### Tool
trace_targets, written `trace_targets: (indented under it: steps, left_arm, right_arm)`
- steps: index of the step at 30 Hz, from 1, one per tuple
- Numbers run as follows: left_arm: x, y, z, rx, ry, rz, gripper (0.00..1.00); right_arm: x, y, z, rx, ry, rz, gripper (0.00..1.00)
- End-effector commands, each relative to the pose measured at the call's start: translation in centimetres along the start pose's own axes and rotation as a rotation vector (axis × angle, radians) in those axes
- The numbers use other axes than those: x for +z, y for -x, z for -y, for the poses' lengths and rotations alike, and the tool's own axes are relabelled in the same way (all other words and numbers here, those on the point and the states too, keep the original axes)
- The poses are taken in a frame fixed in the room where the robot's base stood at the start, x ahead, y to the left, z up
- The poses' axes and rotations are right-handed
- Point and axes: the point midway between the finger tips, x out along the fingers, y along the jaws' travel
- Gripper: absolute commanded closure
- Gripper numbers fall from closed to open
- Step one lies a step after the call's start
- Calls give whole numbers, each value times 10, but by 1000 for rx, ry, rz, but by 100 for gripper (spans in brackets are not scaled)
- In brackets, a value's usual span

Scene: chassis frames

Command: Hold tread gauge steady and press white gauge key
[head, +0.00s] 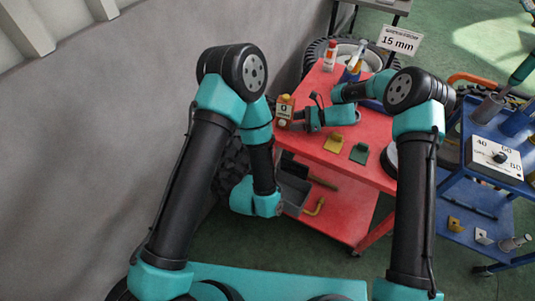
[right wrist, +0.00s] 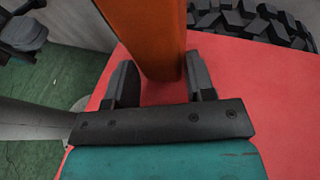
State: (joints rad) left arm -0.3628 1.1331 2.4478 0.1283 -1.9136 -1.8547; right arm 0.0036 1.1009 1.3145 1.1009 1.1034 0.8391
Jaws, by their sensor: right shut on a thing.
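The tread gauge (head: 285,101) is an orange upright block at the left edge of the red cart top, with a pale face reading 0. A small white spot low on that face may be the white key; it is too small to be sure. My right gripper (head: 292,117) reaches in from the right and is shut on the gauge. In the right wrist view the gauge's orange body (right wrist: 150,35) stands between the two dark fingers of the right gripper (right wrist: 161,82). My left arm bends down in front of the cart; its gripper does not show.
The red cart (head: 310,146) carries a yellow piece (head: 333,143), a green piece (head: 359,153) and bottles at the back. A sign reading 15 mm (head: 399,41) stands behind. Tyres stand around the red cart.

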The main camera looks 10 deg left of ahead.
Motion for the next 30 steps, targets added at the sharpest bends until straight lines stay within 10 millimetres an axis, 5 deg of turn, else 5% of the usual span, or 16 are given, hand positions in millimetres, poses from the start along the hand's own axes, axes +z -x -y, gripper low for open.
trace_targets:
  steps: [13, 14, 23, 30]
  left_arm:
    - [0, 0, 0, 0, 0, 0, 100]
    - [0, 0, 0, 0, 0, 0, 100]
    - [0, 0, 0, 0, 0, 0, 100]
    - [0, 0, 0, 0, 0, 0, 100]
  right_arm:
    - [0, 0, 0, -1, 0, 0, 64]
    - [0, 0, 0, -1, 0, 0, 50]
    - [0, 0, 0, 0, 0, 0, 21]
    - [0, 1, 0, 0, 0, 0, 21]
